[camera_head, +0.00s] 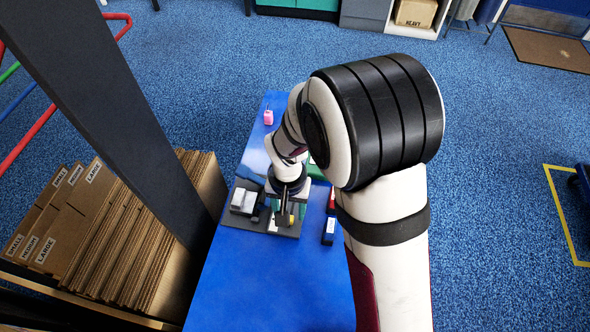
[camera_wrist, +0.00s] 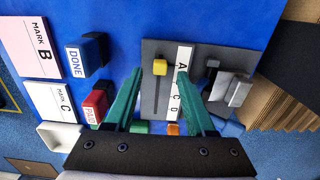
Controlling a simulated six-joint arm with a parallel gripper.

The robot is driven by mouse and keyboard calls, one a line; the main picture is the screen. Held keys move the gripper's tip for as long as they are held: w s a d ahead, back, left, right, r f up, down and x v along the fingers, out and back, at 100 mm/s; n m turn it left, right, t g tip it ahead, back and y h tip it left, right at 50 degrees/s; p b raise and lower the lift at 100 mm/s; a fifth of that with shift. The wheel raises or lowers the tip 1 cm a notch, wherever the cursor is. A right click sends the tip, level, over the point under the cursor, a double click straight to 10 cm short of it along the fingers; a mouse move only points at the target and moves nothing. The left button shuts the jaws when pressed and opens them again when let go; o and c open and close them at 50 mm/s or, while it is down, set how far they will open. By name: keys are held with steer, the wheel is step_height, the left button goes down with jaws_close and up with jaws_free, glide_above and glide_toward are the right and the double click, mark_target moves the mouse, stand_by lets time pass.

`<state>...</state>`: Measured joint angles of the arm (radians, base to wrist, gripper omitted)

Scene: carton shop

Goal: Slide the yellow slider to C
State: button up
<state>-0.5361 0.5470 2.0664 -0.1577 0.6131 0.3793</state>
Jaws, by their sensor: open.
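The yellow slider (camera_wrist: 160,67) is a small yellow knob at the top end of a dark straight slot in a grey panel (camera_wrist: 150,52). It stands level with the letter A on the white label strip (camera_wrist: 184,57). The letters C and D show farther down the strip; my right finger hides part between A and C. The yellow slider also shows in the head view (camera_head: 291,219). My gripper (camera_wrist: 159,73) is open, its two green fingers on either side of the slider, with gaps visible. Whether either touches it cannot be told.
Blue DONE (camera_wrist: 94,54) and red PAID (camera_wrist: 97,101) stamps stand left, beside MARK B and MARK C cards. A pink object (camera_head: 268,117) stands at the table's far end. The blue table's near part is clear.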

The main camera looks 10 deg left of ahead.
steer(key=shift+f, duration=1.45)
steer(key=shift+c, duration=0.2)
jaws_close()
